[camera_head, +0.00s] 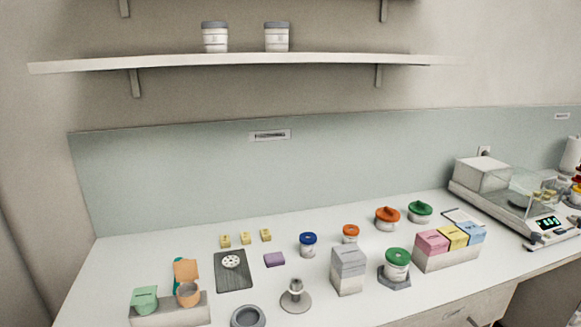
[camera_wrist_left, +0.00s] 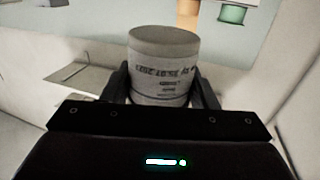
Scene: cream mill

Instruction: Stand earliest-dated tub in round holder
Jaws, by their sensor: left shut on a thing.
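My left gripper (camera_wrist_left: 161,85) is shut on a pale tub (camera_wrist_left: 162,62) with a grey lid, in the left wrist view. A round grey holder (camera_head: 248,319) sits at the counter's front edge in the head view, partly cut off by the frame. My right gripper is not in view.
The counter (camera_head: 120,262) holds a grey carton (camera_head: 348,270), a metal stand (camera_head: 296,297), a green-lidded tub (camera_head: 397,264) on a hexagonal base, a blue-lidded jar (camera_head: 308,244) and a dark tray (camera_head: 233,272). The shelf (camera_head: 250,60) juts out above. A scale (camera_head: 530,215) stands at the right.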

